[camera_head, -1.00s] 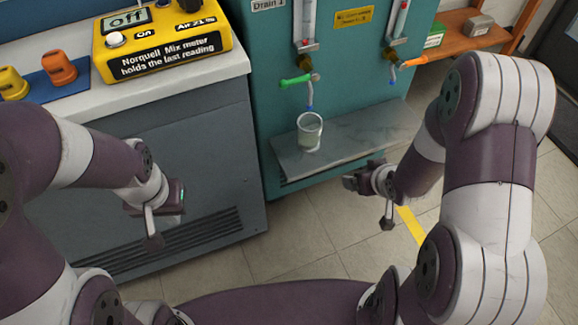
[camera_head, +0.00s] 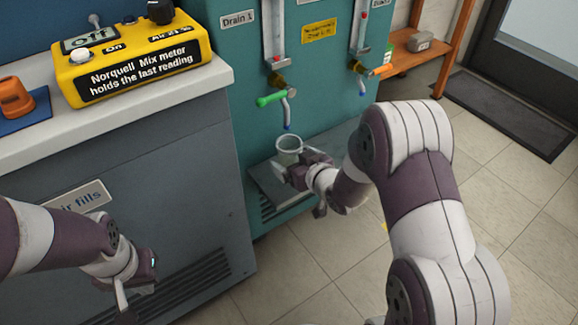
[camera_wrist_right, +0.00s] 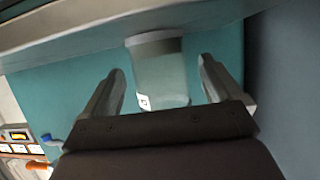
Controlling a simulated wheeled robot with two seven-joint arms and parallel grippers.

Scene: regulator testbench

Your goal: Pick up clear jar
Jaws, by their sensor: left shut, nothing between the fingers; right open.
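The clear jar (camera_head: 288,145) stands under the green-handled tap (camera_head: 272,99) on the grey shelf of the teal bench. My right gripper (camera_head: 290,168) is at the jar's near side. In the right wrist view the jar (camera_wrist_right: 160,72) shows between the two open fingers (camera_wrist_right: 161,72), with a gap on each side. A small white label is on the jar. The gripper hides the jar's lower part in the head view. My left gripper (camera_head: 137,285) is shut and empty in front of the grey cabinet, away from the jar.
A yellow mix meter (camera_head: 133,60) sits on the white counter at left. A second tap with an orange handle (camera_head: 381,71) is right of the green one. A wooden shelf (camera_head: 418,60) stands behind.

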